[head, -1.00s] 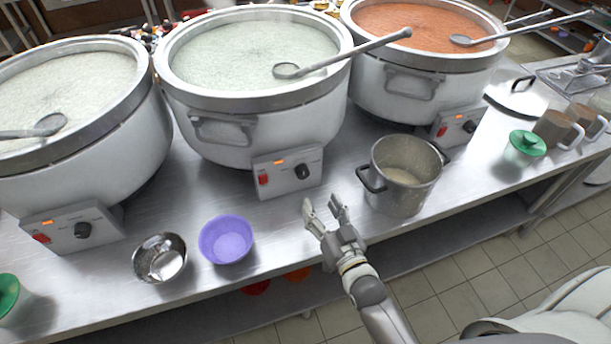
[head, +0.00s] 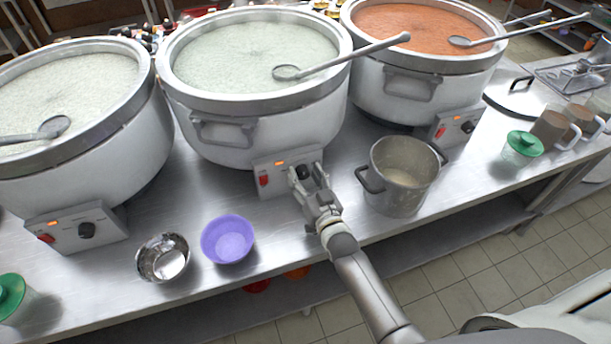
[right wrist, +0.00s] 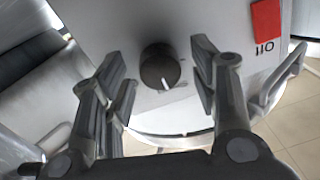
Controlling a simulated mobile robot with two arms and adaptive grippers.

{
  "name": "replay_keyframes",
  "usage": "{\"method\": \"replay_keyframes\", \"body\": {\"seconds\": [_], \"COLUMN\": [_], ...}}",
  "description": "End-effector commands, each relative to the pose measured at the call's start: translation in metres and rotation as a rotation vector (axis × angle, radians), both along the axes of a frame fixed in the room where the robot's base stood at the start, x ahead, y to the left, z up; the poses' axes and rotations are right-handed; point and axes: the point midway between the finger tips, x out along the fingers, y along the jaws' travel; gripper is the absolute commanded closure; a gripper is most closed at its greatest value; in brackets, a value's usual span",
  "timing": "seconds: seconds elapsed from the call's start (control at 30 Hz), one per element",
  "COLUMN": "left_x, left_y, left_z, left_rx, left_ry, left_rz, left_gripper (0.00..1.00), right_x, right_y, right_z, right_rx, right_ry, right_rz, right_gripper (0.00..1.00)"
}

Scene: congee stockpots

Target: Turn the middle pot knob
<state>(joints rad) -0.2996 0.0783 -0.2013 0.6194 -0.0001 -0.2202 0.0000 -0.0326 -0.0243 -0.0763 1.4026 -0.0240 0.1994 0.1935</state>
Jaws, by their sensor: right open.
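The middle pot (head: 250,85) holds pale green congee, with a control box (head: 268,183) on its front. The black middle knob (head: 303,172) is on that box, partly hidden by my gripper in the head view. In the right wrist view the round knob (right wrist: 160,68) shows clearly, with a white pointer mark. My right gripper (head: 308,176) is at the box front. In the right wrist view its open fingers (right wrist: 163,85) stand on both sides of the knob, with gaps between them and it. My left gripper is not in view.
A steel saucepan (head: 402,192) stands just right of my right gripper. A purple bowl (head: 228,240) and a steel bowl (head: 162,258) sit to the left near the table's front edge. The left pot (head: 75,130) and right pot (head: 420,60) flank the middle one.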

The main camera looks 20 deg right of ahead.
Motion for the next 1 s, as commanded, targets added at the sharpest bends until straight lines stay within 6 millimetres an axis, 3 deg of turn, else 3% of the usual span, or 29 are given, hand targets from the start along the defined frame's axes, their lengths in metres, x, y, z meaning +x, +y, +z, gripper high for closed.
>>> {"method": "replay_keyframes", "body": {"seconds": [0.23, 0.6, 1.0], "left_x": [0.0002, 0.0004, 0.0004], "left_y": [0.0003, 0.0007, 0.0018], "left_z": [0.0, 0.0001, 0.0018], "left_rx": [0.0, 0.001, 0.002], "left_ry": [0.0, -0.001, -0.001], "left_rz": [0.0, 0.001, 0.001], "left_gripper": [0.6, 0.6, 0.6], "right_x": [0.0007, 0.0004, 0.0003], "right_y": [0.0002, 0.0002, 0.0002], "right_z": [-0.0001, -0.0002, 0.0001], "right_rx": [0.0, 0.0, -0.083], "right_ry": [0.0, 0.001, -0.002], "right_rz": [0.0, 0.0, 0.0], "right_gripper": [0.46, 0.91, 0.91]}}
